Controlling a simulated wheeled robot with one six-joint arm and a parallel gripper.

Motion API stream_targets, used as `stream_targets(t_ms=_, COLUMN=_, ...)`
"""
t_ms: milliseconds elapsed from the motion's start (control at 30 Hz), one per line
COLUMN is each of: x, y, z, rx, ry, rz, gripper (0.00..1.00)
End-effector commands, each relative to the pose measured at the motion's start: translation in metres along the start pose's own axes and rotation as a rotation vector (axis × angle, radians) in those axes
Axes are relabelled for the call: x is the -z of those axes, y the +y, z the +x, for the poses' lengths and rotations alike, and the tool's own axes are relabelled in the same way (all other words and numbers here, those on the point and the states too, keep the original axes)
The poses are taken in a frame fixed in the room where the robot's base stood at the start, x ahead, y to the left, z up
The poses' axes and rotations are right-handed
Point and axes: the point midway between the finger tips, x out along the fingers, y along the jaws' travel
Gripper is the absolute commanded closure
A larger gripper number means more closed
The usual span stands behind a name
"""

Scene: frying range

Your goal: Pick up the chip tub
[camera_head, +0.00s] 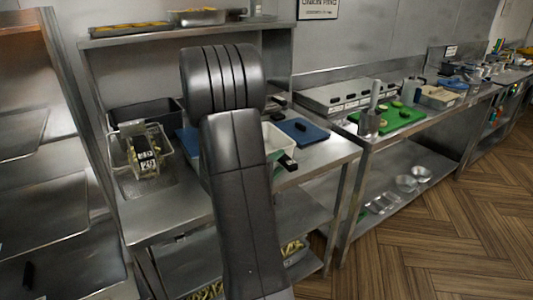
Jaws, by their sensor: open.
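My dark arm stands upright across the middle of the view, and its end is turned away behind its own links. My gripper's jaws do not show. A white tub (280,140) sits on the steel counter just right of my arm, which covers its left part. I cannot tell whether it is the chip tub or what it holds. A wire basket (147,158) with a numbered black label stands in a steel basin at the left of the counter. Pale chips (292,248) lie on the lower shelf, partly hidden by my arm.
A blue board (303,131) lies right of the white tub, and a black-handled item (288,163) is at its front. A dark bin (145,113) is behind the basket. A green board (388,120) lies on the right-hand counter. The wooden floor (440,235) at right is clear.

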Motion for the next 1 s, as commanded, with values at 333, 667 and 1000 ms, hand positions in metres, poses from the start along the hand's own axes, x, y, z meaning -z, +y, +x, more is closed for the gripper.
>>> stream_targets(t_ms=333, x=0.000, y=-0.001, z=0.022, rx=0.001, ry=0.001, rz=-0.001, gripper=0.53)
stream_targets(t_ms=667, x=0.000, y=0.000, z=0.022, rx=0.001, ry=0.001, rz=-0.001, gripper=1.00)
stream_targets(t_ms=1000, x=0.000, y=0.004, z=0.022, rx=0.000, ry=0.000, rz=0.001, gripper=1.00)
